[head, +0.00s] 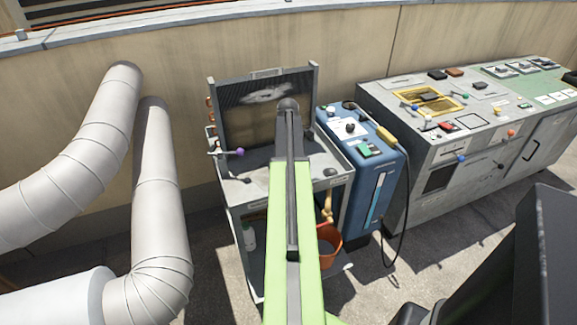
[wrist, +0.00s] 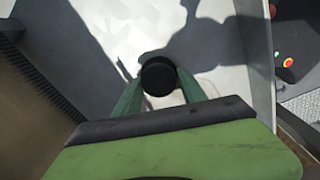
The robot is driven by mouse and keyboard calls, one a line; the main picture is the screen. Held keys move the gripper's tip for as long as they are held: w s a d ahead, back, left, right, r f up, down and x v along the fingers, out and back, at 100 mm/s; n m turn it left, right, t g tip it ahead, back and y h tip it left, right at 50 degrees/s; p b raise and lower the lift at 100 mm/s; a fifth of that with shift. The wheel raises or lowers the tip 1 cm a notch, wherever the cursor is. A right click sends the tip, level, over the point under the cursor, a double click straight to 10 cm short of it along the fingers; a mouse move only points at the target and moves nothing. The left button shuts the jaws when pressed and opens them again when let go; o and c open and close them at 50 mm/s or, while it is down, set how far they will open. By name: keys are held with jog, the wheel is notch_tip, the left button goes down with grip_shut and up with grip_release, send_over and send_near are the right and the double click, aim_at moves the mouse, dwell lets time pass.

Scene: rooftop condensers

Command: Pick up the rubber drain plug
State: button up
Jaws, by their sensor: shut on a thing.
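The rubber drain plug (wrist: 158,72) is a black, round-topped piece in the middle of the wrist view. My gripper (wrist: 160,90) has its two green fingers closed on it from both sides. Behind the plug lies a pale tray surface (wrist: 215,55) with dark shadows across it. I cannot tell how much gap there is between the plug and that surface. In the head view my arm reaches over the grey bench (head: 242,192), and it hides my gripper and the plug.
A purple-tipped lever (head: 239,153) stands at the bench's left, and a small dark item (head: 331,172) lies at its right. A blue machine (head: 372,185) and a grey control cabinet (head: 425,150) stand to the right. Pale ducts (head: 160,200) are at left. An orange bucket (head: 328,243) sits low.

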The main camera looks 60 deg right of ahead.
jog(key=r+p, duration=0.2)
jog(key=s+r+p, duration=0.1)
jog(key=r+p, duration=0.1)
jog(key=r, duration=0.1)
jog(key=shift+d+p, duration=0.1)
jog(key=shift+p, duration=0.25)
jog(key=s+d+r+p, duration=0.3)
jog(key=s+r+p, duration=0.2)
jog(key=s, duration=0.5)
jog(key=shift+s+r, duration=0.15)
jog(key=shift+r, duration=0.2)
